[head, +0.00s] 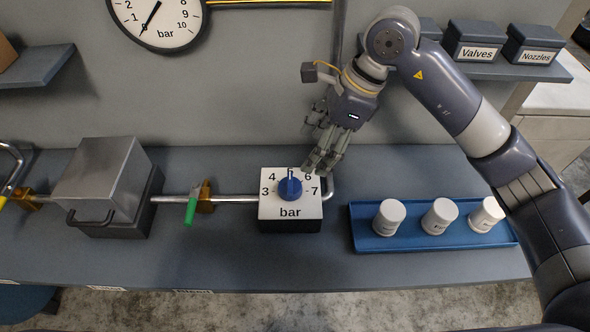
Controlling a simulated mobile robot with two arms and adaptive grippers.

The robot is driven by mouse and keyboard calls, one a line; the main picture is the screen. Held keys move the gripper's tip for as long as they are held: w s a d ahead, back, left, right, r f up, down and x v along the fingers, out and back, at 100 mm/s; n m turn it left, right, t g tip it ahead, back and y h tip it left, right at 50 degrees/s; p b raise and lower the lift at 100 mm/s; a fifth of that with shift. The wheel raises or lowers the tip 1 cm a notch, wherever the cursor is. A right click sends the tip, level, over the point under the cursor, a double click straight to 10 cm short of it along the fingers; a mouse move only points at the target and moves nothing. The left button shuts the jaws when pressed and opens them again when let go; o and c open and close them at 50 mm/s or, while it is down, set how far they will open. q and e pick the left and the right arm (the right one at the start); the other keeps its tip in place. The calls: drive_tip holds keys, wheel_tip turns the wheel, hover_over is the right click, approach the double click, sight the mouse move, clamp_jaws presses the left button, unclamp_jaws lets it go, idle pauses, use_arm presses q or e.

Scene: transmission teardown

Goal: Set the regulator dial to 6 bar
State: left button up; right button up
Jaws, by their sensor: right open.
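The regulator (269,209) is a white-faced box on the bench, marked 3, 4, 6, 7 and "bar". Its blue dial (290,189) has a pointer line that stands straight up, between 4 and 6; the mark at the top is not readable. My right gripper (322,162) is open and empty. It hangs just behind and to the right of the dial, close to the 6, and appears apart from the knob. A round pressure gauge (175,18) on the wall has its needle low, near 0. My left gripper is not in view.
A pipe (240,198) runs left from the regulator past a green-handled valve (191,210) to a grey metal box (101,175). A blue tray (372,240) with three white containers (440,217) stands to the right. The bench front is clear.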

sight(291, 182)
drive_tip(key=p+x, duration=0.2)
drive_tip(key=x, duration=0.8)
drive_tip(key=shift+s+a+f+p, duration=0.1)
drive_tip(key=shift+a+p, duration=0.1)
drive_tip(key=shift+p, duration=0.2)
drive_tip(key=shift+c, duration=0.3)
drive_tip(key=c, duration=1)
